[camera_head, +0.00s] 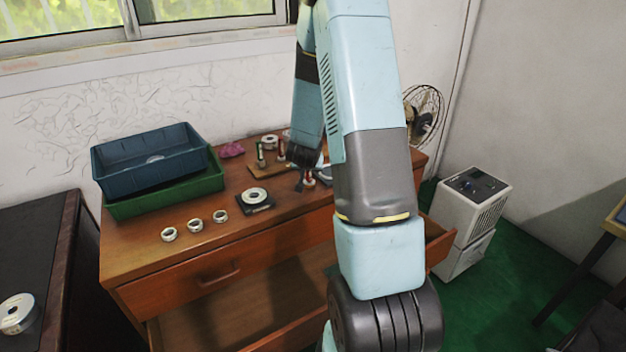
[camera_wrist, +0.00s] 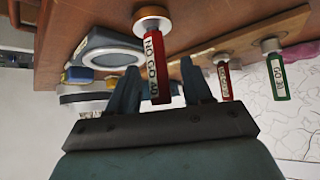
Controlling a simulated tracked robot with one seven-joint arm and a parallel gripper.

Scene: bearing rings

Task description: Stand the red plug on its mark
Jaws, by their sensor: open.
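A red plug marked "NO GO 40" (camera_wrist: 154,68) stands with its round metal end on the wooden top, nearest in the inverted wrist view. The fingers of my open gripper (camera_wrist: 161,88) lie on either side of it, with no clear contact. In the head view, my gripper (camera_head: 306,178) is low over the dresser top, and the plug shows small beneath it (camera_head: 309,182). A second red plug (camera_wrist: 223,80) and a green plug (camera_wrist: 277,78) stand on a wooden strip farther back. I cannot make out the mark.
A dark block with a ring (camera_head: 255,208) lies left of my gripper. Several loose rings (camera_head: 195,225) line the front. A blue bin (camera_head: 130,175) rests tilted in a green bin (camera_head: 140,207). A pink object (camera_head: 231,150) lies behind. A drawer below is open.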

